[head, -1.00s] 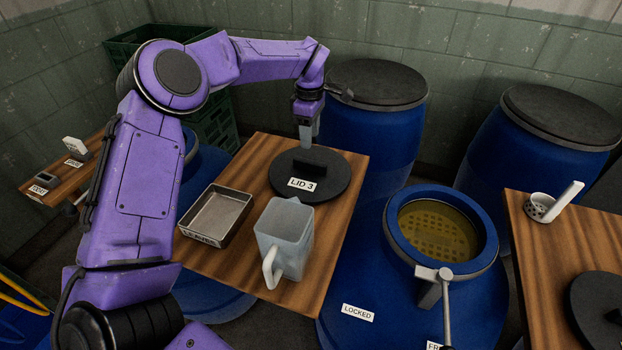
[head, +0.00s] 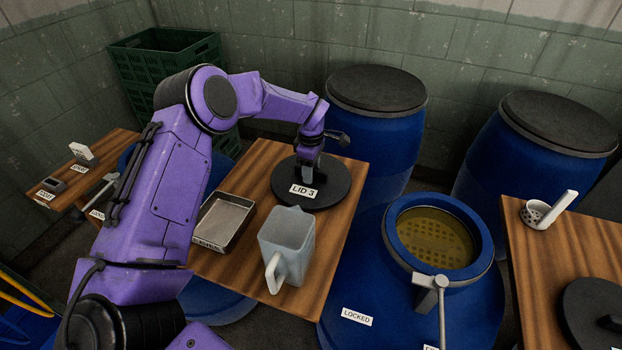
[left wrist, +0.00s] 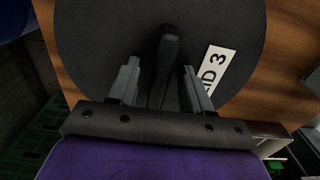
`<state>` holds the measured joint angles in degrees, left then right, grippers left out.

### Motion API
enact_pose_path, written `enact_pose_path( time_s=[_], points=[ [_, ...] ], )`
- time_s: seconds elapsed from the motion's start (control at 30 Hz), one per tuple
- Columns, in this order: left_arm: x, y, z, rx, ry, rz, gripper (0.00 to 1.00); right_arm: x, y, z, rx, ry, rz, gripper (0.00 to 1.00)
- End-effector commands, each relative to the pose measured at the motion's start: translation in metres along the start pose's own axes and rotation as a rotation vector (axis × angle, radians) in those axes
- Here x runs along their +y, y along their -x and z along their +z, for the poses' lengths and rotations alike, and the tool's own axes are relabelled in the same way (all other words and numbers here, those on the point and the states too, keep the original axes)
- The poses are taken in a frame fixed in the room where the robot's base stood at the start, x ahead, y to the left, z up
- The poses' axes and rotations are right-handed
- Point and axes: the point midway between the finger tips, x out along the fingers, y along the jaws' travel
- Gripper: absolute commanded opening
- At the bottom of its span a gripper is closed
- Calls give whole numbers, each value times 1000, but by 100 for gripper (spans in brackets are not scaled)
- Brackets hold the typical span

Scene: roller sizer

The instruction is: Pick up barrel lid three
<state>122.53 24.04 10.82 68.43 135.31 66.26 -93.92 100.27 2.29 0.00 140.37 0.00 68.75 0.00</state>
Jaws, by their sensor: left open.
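Barrel lid three, a dark round disc labelled "LID 3" (head: 328,195), lies flat on the wooden table in the head view. It also fills much of the left wrist view (left wrist: 95,45), with its raised bar handle (left wrist: 170,50) near the middle. My left gripper (head: 308,172) is down at the lid. In the left wrist view its two fingers (left wrist: 162,85) are apart, one on each side of the handle, with gaps between. In the head view the gripper hides most of the handle. My right gripper is not in view.
A metal tray (head: 224,222) and a grey jug (head: 287,240) stand on the same table (head: 240,272), in front of the lid. An open blue barrel (head: 350,280) stands at right. Closed barrels (head: 378,120) stand behind. Another table (head: 540,265) holds a perforated cup and dark lid.

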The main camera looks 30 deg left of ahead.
Motion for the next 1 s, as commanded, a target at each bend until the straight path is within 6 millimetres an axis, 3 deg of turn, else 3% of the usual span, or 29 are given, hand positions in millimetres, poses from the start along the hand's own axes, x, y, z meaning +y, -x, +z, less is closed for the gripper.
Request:
enact_pose_path(
  time_s=[0.13,0.27,0.3,0.67,1.0],
  points=[
    [0,-2,0,-1,1,-1,46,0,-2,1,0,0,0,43],
    [0,-2,0,0,1,-1,3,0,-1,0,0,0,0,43],
    [0,-2,0,0,1,-1,0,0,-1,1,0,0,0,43],
    [1,8,0,-2,1,3,0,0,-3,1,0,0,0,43],
    [1,85,0,-2,1,4,0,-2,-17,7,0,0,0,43]
  ],
)
